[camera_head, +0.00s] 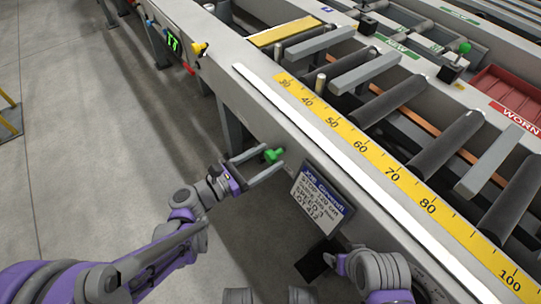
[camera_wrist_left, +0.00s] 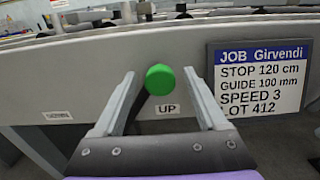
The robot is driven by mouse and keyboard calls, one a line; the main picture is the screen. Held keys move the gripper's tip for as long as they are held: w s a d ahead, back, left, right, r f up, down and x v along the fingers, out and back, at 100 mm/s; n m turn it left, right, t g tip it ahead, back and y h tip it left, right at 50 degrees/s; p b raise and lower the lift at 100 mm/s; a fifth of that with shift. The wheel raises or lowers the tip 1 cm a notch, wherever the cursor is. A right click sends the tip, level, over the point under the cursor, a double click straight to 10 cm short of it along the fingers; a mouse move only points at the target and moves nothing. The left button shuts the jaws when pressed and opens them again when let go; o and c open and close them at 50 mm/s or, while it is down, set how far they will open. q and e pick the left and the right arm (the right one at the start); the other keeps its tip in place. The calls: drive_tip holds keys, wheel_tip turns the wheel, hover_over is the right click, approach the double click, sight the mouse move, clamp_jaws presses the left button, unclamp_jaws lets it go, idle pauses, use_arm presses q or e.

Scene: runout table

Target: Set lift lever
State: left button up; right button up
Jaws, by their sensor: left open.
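The lift lever has a green round knob (camera_head: 273,155) on the side of the runout table. In the left wrist view the green knob (camera_wrist_left: 160,79) is large, on a dark shaft slanting down to the left. A label "UP" (camera_wrist_left: 175,109) sits just below and right of it. My left gripper (camera_head: 258,163) is open, its fingers on either side of the knob; the knob appears between the fingertips (camera_wrist_left: 162,82), with gaps at both sides. I cannot tell how deep it sits.
A job card (camera_head: 320,192) hangs right of the lever, reading stop 120 cm, guide 100 mm, speed 3, lot 412. A yellow scale (camera_head: 360,145) runs along the table edge beside dark rollers (camera_head: 440,145). A yellow knob (camera_head: 198,49) stands further left.

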use_arm(q)
drive_tip(key=shift+x, duration=0.85)
clamp_jaws()
idle(0.8)
